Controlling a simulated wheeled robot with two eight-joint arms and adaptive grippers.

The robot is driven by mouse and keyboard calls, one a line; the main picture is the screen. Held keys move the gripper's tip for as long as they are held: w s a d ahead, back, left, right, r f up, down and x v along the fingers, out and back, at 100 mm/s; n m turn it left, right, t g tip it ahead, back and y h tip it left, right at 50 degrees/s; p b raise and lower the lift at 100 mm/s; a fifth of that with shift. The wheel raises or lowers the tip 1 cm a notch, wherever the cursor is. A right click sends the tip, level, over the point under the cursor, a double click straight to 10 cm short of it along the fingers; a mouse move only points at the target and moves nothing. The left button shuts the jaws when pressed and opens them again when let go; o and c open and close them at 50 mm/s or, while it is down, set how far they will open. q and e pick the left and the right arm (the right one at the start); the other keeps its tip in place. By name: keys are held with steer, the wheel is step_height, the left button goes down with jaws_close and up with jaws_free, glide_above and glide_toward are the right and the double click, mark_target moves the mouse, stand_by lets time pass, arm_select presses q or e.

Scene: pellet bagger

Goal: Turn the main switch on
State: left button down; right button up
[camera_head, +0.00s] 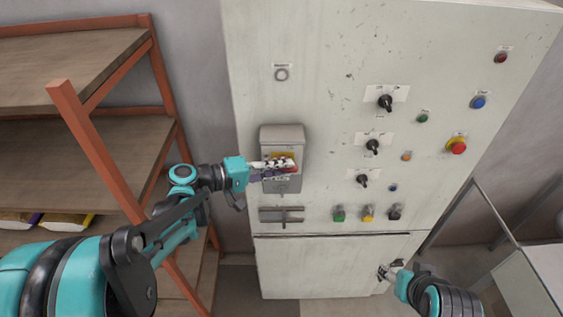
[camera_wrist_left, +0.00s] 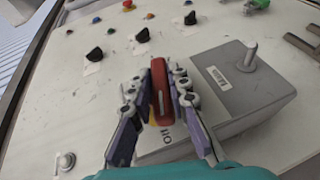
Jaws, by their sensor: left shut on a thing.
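The main switch is a grey box (camera_head: 283,136) on the left part of the cabinet front, with a yellow plate and a red handle (camera_head: 287,169). In the left wrist view the red handle (camera_wrist_left: 161,92) stands between the two fingers of my left gripper (camera_wrist_left: 160,100), which is shut on it. An I/O label (camera_wrist_left: 167,134) shows beside the handle. My left gripper (camera_head: 275,168) hides part of the handle in the head view. My right gripper (camera_head: 389,271) is low in front of the cabinet's lower right part; its fingers are too small to read.
The cabinet (camera_head: 330,60) carries black rotary knobs (camera_head: 372,145), several push buttons (camera_head: 368,213) and a red emergency button (camera_head: 458,146). A latch handle (camera_head: 281,215) sits below the switch box. An orange-framed shelf (camera_head: 110,160) stands on the left.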

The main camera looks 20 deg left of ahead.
arm_select(q)
steer(key=g+y+p, duration=0.1)
steer(key=p, duration=0.1)
steer(key=m+y+p, duration=0.1)
steer(key=y+p, duration=0.1)
steer(key=shift+r+g+y, duration=0.3)
steer(key=shift+r+g, duration=0.05)
steer(key=shift+g, duration=0.05)
steer(key=m+g+y+p, duration=0.1)
steer(key=y+p, duration=0.2)
steer(key=shift+w+d, duration=0.1)
steer(key=shift+f+m+g+y, duration=0.1)
steer(key=shift+m+g+y, duration=0.3)
steer(key=shift+y, duration=0.5)
steer(key=shift+g+y+p, duration=0.3)
steer(key=shift+g+y, duration=0.1)
steer(key=shift+y, duration=0.4)
steer(key=shift+f+m+g+y, duration=0.1)
steer(key=shift+m+g+y, duration=0.3)
steer(key=shift+y, duration=1.2)
steer(key=c, duration=1.4)
jaws_free()
steer(key=shift+c, duration=0.2)
steer(key=shift+f, duration=0.1)
